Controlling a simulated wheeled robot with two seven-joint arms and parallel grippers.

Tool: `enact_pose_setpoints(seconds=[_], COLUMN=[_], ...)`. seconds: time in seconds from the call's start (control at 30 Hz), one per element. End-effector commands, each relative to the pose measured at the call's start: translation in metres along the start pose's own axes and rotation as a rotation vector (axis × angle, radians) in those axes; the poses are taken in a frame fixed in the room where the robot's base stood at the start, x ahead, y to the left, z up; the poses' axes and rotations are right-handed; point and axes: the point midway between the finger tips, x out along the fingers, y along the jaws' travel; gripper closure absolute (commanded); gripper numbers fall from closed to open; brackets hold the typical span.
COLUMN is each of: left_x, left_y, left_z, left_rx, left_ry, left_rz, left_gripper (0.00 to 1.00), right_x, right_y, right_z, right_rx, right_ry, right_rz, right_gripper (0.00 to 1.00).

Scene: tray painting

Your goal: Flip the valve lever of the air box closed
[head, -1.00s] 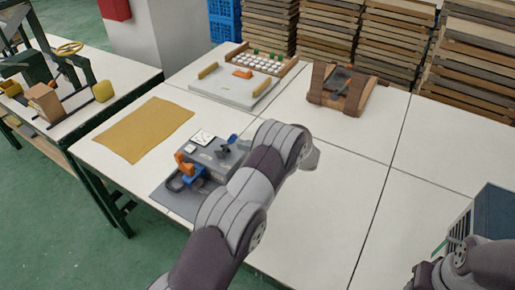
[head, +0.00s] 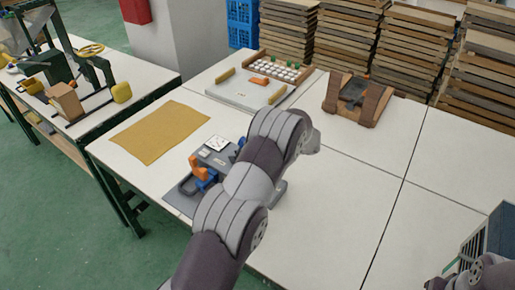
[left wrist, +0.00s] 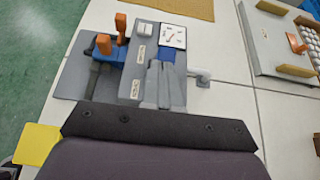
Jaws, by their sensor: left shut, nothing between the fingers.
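The grey air box (head: 213,157) stands on a dark mat on the white table, partly covered by my left arm. In the left wrist view, the air box (left wrist: 139,62) shows a square white gauge (left wrist: 173,36) and, at its left, orange handles (left wrist: 121,26) on a blue part.
A yellow-brown cloth (head: 160,131) lies left of the box. A grey-blue unit (head: 492,235) is at the right. The table's middle right is clear.

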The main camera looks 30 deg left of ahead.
Motion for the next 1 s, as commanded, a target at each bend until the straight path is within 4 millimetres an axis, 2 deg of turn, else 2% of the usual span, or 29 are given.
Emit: enact_pose_setpoints(seconds=[0.1, 0.3, 0.7, 1.0], left_x=[0.007, 0.024, 0.06, 0.078], left_y=[0.001, 0.001, 0.001, 0.001], left_z=[0.016, 0.034, 0.055, 0.064], left_rx=[-0.003, -0.005, 0.0, 0.002], left_ry=[0.109, 0.3, 0.302, 0.301], left_rz=[0.004, 0.004, 0.003, 0.003], left_gripper=[1.0, 1.0, 1.0, 1.0], right_x=[-0.008, -0.016, -0.005, 0.001], right_y=[0.0, 0.0, 0.0, 0.0], right_z=[-0.001, -0.002, -0.001, 0.0], right_rx=[0.0, 0.0, 0.0, 0.0], right_ry=[0.0, 0.0, 0.0, 0.0], right_rz=[0.0, 0.0, 0.0, 0.0], right_gripper=[0.57, 0.57, 0.57, 0.57])
